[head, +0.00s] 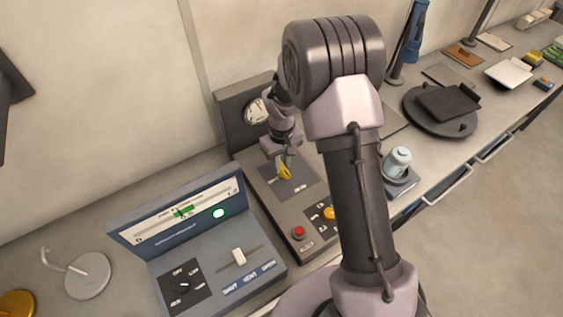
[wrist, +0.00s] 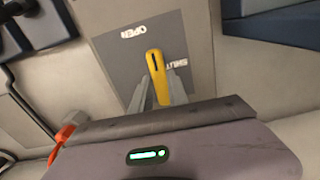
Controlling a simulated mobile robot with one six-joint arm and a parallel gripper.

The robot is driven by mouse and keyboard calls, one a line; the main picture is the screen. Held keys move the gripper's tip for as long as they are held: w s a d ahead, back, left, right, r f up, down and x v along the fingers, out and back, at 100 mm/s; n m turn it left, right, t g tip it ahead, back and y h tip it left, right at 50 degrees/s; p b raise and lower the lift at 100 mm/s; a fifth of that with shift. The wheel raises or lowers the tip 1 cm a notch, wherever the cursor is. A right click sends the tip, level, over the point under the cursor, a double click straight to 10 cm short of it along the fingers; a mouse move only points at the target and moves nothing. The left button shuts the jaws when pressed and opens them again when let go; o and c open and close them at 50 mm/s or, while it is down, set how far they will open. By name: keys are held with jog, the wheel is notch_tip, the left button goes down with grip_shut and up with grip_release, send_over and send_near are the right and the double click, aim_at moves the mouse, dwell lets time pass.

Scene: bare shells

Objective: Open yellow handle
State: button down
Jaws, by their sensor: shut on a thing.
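The yellow handle (head: 285,174) sits on a dark square plate on the grey control panel in the head view. In the wrist view the yellow handle (wrist: 156,68) stands upright in the picture on a grey plate (wrist: 115,70). The plate is marked OPEN beyond the handle's far end and SHUT at its right side. My gripper (head: 283,160) comes down over the handle from above. In the wrist view my gripper (wrist: 159,90) has one finger on each side of the handle's near part and is shut on it.
A round gauge (head: 256,111) stands at the back of the panel. A red button (head: 298,233) and a small yellow knob (head: 329,213) lie nearer the front. A blue-grey console (head: 205,250) with a slider stands to the left. A pale blue canister (head: 397,162) is to the right.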

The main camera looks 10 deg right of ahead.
aim_at(282, 166)
jog(key=shift+n, duration=0.3)
dwell(0.4)
jog(key=c, duration=1.3)
grip_release()
notch_tip(282, 166, up, 18)
jog(key=p, duration=0.3)
jog(key=shift+f, duration=0.25)
